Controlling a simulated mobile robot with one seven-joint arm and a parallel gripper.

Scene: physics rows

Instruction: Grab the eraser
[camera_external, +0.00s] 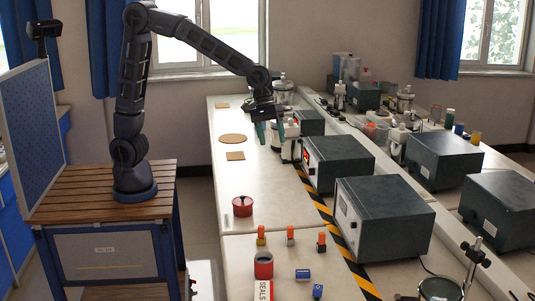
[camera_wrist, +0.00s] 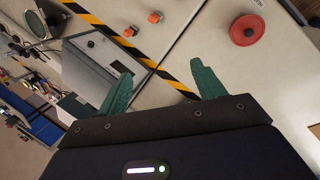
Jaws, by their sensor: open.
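My gripper (camera_external: 271,132) is raised above the far half of the long white bench, its green fingers pointing down. In the wrist view my gripper (camera_wrist: 160,85) shows its two fingers wide apart with nothing between them. I cannot single out an eraser with certainty. Two small blue pieces, one (camera_external: 303,274) and another (camera_external: 318,291), lie at the near end of the bench, far from my gripper; they are too small to identify. I cannot make them out in the wrist view.

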